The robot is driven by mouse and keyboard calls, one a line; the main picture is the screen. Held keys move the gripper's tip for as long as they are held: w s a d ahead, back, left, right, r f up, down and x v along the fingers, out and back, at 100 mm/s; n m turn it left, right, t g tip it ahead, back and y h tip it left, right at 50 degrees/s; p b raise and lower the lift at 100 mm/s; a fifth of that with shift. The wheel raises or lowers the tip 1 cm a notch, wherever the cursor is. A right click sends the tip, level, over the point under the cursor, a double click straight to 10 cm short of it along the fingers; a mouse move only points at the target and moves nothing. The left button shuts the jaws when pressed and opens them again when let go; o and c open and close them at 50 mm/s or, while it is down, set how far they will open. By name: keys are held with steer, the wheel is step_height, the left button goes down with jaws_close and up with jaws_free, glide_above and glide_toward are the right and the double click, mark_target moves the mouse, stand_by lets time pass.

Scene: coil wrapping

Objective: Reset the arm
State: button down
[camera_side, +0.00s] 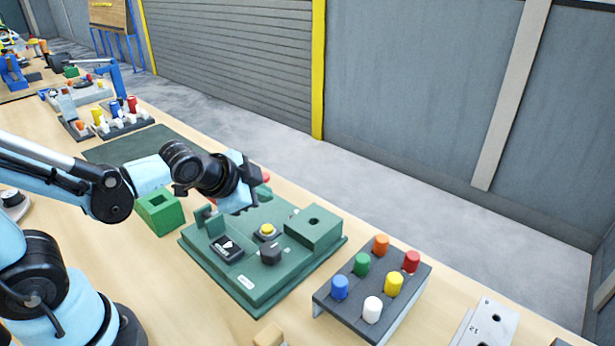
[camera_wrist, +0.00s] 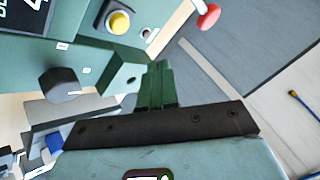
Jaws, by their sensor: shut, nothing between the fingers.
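My gripper (camera_side: 250,182) hangs at the end of my arm, above the rear left part of a green panel (camera_side: 262,296). It is shut and holds nothing. In the wrist view the closed green fingers (camera_wrist: 160,68) stick out past a dark bar. The panel carries a yellow button (camera_side: 267,230), a black knob (camera_side: 270,252), a small dark display (camera_side: 227,248) and a raised block with a hole (camera_side: 314,226). A red knob (camera_wrist: 208,16) shows in the wrist view; in the side view it is partly hidden behind my gripper.
A green box with a square opening (camera_side: 160,212) stands left of the panel. A dark rack (camera_side: 333,295) with several coloured pegs stands to the right. A metal plate (camera_side: 487,325) lies further right. A second peg rack (camera_side: 112,125) and a dark mat (camera_side: 130,145) are behind.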

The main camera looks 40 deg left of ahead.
stand_by(0.4)
steer(key=s+r+n+g+h, duration=0.1)
steer(key=s+r+n+g, duration=0.1)
steer(key=s+n, duration=0.4)
steer(key=shift+s+r+n, duration=0.2)
steer(key=shift+r+n, duration=0.65)
steer(key=shift+n, duration=0.05)
step_height(320, 180, up, 4)
steer(key=g, duration=0.7)
glide_above(266, 227)
steer(key=shift+s+d, duration=0.2)
steer(key=shift+s, duration=0.25)
steer(key=f, duration=1.4)
steer(key=shift+w+a, duration=0.1)
steer(key=shift+w, duration=0.25)
